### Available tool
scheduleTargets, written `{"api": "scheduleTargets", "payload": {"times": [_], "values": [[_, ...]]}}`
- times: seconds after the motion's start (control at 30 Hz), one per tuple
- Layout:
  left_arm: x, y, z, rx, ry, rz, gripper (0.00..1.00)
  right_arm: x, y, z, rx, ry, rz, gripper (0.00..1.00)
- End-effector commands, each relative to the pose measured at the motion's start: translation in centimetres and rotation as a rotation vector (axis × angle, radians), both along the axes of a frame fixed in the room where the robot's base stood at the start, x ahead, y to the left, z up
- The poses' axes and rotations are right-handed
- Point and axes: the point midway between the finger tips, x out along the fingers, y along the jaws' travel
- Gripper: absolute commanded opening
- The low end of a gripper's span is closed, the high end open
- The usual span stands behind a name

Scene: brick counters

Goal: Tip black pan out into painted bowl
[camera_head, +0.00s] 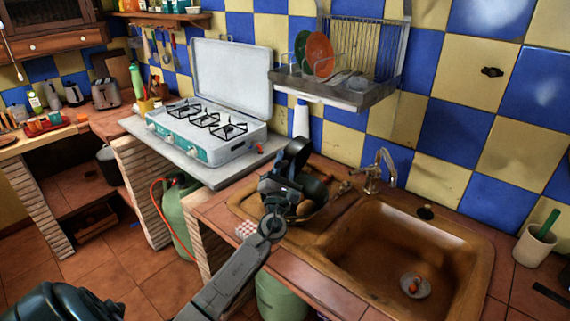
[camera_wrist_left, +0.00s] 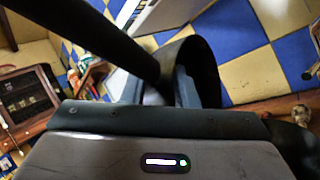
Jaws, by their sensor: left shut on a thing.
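My left gripper (camera_head: 284,186) is shut on the black pan (camera_head: 314,189), which is held tilted over the counter left of the sink. In the left wrist view the pan shows as a dark curved shape (camera_wrist_left: 200,62) close to the camera. A bowl (camera_head: 318,214) sits below the pan, mostly hidden by it and by my gripper; its painting cannot be made out. A brown round item (camera_head: 304,208) shows at the bowl, just under the pan; I cannot tell whether it touches either. My right gripper is not in view.
The brown sink (camera_head: 395,245) with its tap (camera_head: 372,178) lies right of the bowl. A dish rack (camera_head: 345,85) hangs on the wall above. A camping stove (camera_head: 210,125) stands to the left. A cup (camera_head: 534,245) is at the far right.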

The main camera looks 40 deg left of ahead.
Motion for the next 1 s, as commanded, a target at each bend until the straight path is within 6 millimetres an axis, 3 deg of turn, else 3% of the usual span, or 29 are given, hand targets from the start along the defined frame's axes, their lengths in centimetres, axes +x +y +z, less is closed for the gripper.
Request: {"api": "scheduleTargets", "payload": {"times": [0.53, 0.77, 1.0], "values": [[0.0, 0.0, 1.3, 0.001, -0.004, 0.000, 0.00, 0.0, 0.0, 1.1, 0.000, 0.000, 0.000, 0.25], [0.0, 0.0, 0.1, 0.002, -0.004, 0.000, 0.00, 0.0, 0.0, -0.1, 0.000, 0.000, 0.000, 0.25], [0.0, 0.0, 1.3, 0.002, -0.004, 0.000, 0.00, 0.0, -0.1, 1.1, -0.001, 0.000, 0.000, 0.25]]}}
